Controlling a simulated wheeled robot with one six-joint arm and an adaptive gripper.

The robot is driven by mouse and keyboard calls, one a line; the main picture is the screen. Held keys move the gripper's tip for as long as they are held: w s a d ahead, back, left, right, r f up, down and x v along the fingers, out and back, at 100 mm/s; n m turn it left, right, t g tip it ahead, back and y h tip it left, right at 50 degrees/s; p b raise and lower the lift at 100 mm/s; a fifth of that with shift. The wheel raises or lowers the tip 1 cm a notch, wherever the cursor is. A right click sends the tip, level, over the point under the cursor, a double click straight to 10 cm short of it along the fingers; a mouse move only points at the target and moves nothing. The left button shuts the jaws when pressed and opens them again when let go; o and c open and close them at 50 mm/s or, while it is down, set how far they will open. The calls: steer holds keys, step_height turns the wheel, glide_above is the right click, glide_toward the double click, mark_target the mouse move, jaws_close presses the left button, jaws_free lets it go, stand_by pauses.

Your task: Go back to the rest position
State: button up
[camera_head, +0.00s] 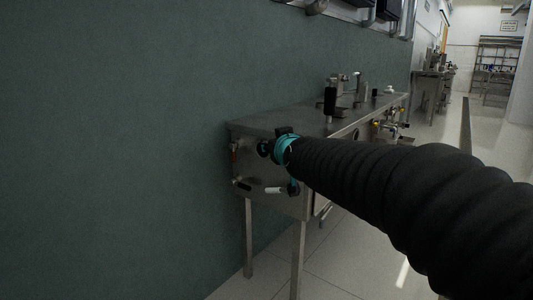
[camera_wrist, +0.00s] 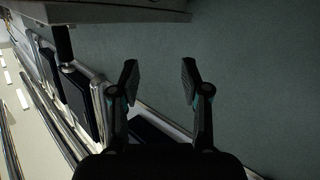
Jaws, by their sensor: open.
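My gripper (camera_wrist: 160,80) shows in the wrist view with its two fingers apart and nothing between them. Behind the fingers is the plain green wall. In the head view my black-sleeved arm reaches in from the right. Its teal wrist end is in front of the near end of the steel bench, and the fingers cannot be made out there. The disc separator cannot be told for sure in either view.
The steel bench (camera_head: 290,121) stands along the green wall (camera_head: 120,120), with fittings on top and handles on its near end. Wall-mounted equipment (camera_head: 375,12) hangs above. The tiled floor (camera_head: 345,265) is open at the right, with more benches (camera_head: 432,82) farther back.

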steer(key=s+d+f+m+g+h+p, duration=0.1)
steer(key=s+d+f+g, duration=0.2)
steer(key=s, duration=0.9)
steer(key=s+d+f+m+g+h+p, duration=0.1)
steer(key=s+d+f+g, duration=0.2)
steer(key=s, duration=0.9)
steer(key=s+d+f+m+g+h+p, duration=0.1)
steer(key=s+d+f+m+g, duration=0.1)
steer(key=s+d+f, duration=0.5)
steer(key=s+f+g, duration=0.1)
steer(key=s+f, duration=0.3)
steer(key=s, duration=0.1)
steer(key=shift+s+d+g, duration=0.15)
steer(key=shift+s+g, duration=0.2)
steer(key=shift+g, duration=0.05)
